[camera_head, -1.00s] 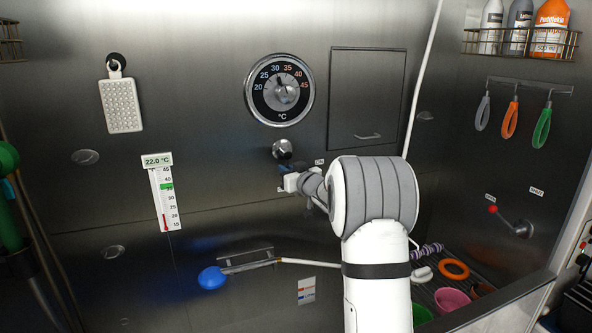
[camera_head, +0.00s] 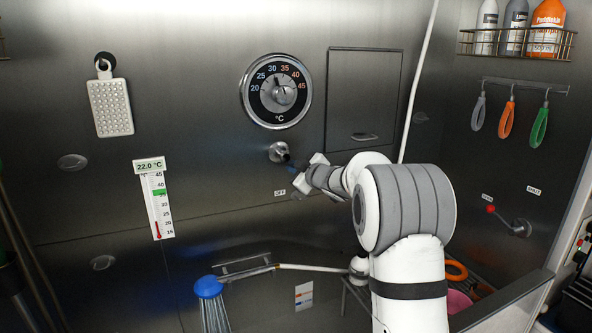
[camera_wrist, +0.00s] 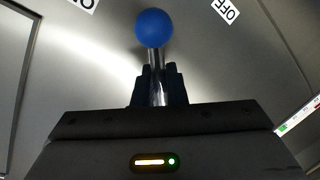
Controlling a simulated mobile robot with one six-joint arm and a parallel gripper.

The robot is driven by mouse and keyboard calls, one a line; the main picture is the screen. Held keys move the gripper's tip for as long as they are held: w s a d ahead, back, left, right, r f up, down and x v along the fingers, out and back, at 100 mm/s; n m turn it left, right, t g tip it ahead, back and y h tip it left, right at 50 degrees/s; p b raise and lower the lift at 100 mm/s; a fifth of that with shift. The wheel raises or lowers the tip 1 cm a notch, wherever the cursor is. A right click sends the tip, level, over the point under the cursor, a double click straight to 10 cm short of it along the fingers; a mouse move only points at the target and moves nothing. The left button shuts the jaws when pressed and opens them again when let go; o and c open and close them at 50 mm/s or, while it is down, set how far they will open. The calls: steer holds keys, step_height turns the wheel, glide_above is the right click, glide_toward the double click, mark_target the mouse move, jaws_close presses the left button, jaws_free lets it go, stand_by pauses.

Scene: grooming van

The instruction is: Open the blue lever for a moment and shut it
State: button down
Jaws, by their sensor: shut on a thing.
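The blue lever has a round blue knob (camera_wrist: 153,28) on a metal rod (camera_wrist: 157,62), seen in the wrist view. My gripper (camera_wrist: 157,88) has its dark fingers shut around the rod, below the knob. In the head view the lever's round hub (camera_head: 278,152) is on the steel wall under the temperature dial (camera_head: 277,92). My gripper there (camera_head: 299,170) is just right of and below the hub. An OFF label (camera_head: 280,193) is below the hub. The blue shower head (camera_head: 208,287) sprays water downward. The other label is cut off in the wrist view.
A red-knobbed lever (camera_head: 507,221) is on the right wall. A thermometer (camera_head: 156,200) showing 22.0 °C and a bristled pad (camera_head: 111,106) hang at left. A wire shelf (camera_head: 517,44) holds bottles at upper right.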

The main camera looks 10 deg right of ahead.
steer(key=shift+r+n, duration=0.3)
steer(key=shift+r, duration=0.1)
steer(key=c, duration=1.6)
jaws_free()
steer(key=shift+w+f, duration=0.1)
steer(key=shift+f, duration=0.05)
steer(key=shift+d, duration=0.1)
steer(key=b+v, duration=0.1)
steer(key=v, duration=0.6)
steer(key=shift+s+d, duration=0.1)
steer(key=shift+s, duration=0.3)
steer(key=shift+c, duration=0.5)
